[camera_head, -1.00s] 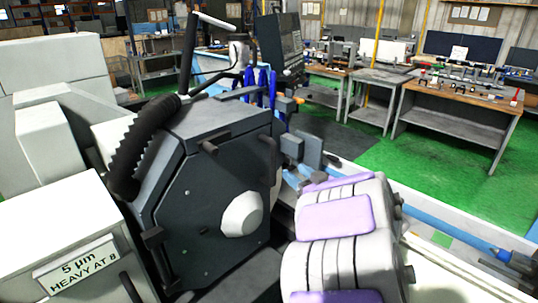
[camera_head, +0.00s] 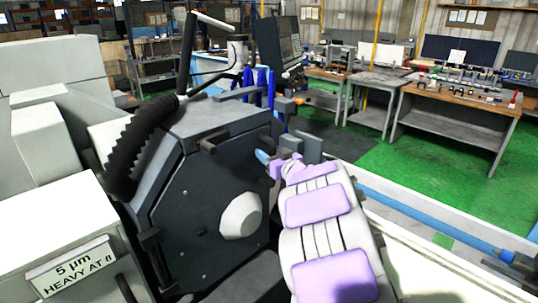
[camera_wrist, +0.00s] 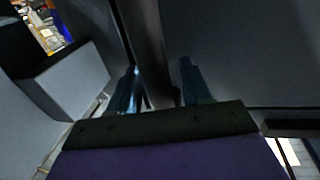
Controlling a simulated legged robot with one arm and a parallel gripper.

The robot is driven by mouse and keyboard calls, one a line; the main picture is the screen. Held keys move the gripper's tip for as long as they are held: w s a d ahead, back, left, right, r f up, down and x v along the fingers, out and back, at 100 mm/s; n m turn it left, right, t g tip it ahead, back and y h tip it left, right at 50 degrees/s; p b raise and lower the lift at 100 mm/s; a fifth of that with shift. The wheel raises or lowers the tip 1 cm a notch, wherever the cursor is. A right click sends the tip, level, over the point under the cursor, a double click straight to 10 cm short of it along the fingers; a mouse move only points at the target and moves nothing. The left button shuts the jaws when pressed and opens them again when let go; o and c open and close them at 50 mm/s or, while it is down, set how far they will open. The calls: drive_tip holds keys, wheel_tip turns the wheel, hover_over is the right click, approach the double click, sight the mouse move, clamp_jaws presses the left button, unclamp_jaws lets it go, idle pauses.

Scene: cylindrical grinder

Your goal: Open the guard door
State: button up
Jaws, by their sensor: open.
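The guard door (camera_head: 200,225) is a dark grey angular panel with a pale knob on the front of the grinder. It appears closed. My gripper (camera_head: 262,157) is at the door's upper right edge, at the end of my white and purple arm. In the wrist view, its two blue fingers (camera_wrist: 158,72) are open and apart, with a dark upright bar (camera_wrist: 143,35) between them. This bar looks like the door's handle; its upper end shows in the head view (camera_head: 268,139). Whether the fingers touch it, I cannot tell.
A black ribbed hose (camera_head: 137,148) runs up the door's left side. A white cabinet with a "5 µm HEAVY AT 8" plate (camera_head: 69,268) stands at left. A blue rail (camera_head: 430,224) runs along the right. A workbench (camera_head: 458,100) stands behind, beyond green floor.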

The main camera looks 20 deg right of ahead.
drive_tip(key=shift+c, duration=0.4)
clamp_jaws()
